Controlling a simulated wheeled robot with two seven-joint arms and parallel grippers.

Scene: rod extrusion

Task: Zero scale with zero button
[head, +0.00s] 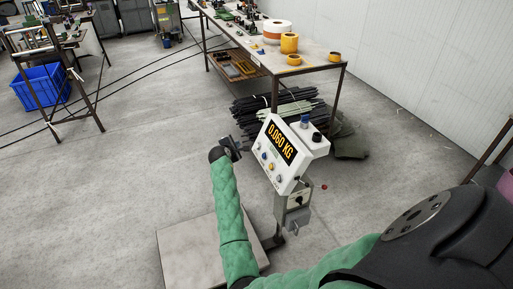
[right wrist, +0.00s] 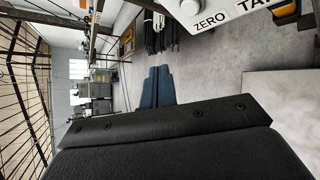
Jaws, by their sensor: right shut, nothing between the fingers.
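The scale's white indicator box (head: 291,153) stands on a post, its display (head: 280,143) reading 0.060 KG in orange. Several small round buttons (head: 271,167) sit below the display; I cannot tell which is zero in the head view. The scale platform (head: 185,254) lies on the floor, partly hidden by my arm. My right gripper (head: 233,148) is shut and empty, just left of the box and apparently clear of it. In the right wrist view, its shut fingers (right wrist: 160,86) show below the ZERO label (right wrist: 209,20) on the panel's edge. My left gripper is out of view.
A workbench (head: 262,48) with tape rolls (head: 289,42) stands behind the scale, with bundled dark rods (head: 270,112) beneath it. A blue crate (head: 41,87) is at far left. The floor left of the scale is clear.

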